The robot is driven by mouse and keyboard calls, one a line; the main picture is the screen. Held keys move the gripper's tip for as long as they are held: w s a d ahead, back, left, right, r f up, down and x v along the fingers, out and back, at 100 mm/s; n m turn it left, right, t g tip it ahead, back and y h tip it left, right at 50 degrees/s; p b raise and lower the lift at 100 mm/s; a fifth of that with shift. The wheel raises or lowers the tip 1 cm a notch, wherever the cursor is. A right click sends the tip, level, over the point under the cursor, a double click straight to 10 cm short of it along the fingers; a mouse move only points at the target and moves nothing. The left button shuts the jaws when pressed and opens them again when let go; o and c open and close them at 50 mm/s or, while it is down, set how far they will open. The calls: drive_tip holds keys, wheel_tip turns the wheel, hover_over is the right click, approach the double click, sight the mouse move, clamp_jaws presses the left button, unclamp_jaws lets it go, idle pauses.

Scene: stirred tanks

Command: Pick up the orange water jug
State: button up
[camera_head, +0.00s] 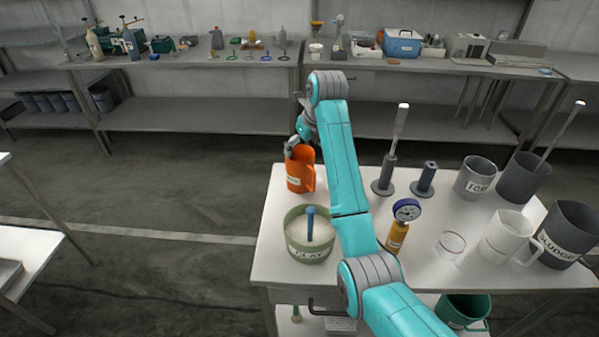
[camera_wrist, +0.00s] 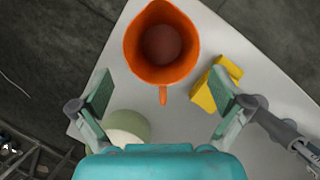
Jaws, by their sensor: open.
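The orange water jug (camera_head: 299,172) stands upright near the far left corner of the white table. In the wrist view I look down into the open mouth of the jug (camera_wrist: 161,45), with its handle pointing towards my gripper. My gripper (camera_head: 293,148) is at the jug's upper rim in the head view. Whether a finger touches the jug I cannot tell.
A green tub of pale powder (camera_head: 310,234) stands close in front of the jug. A yellow object (camera_wrist: 215,84) lies right of the jug. The floor left of the table is clear.

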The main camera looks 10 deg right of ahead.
sight(303, 173)
drive_tip(key=shift+x, duration=3.8)
drive_tip(key=c, duration=1.1)
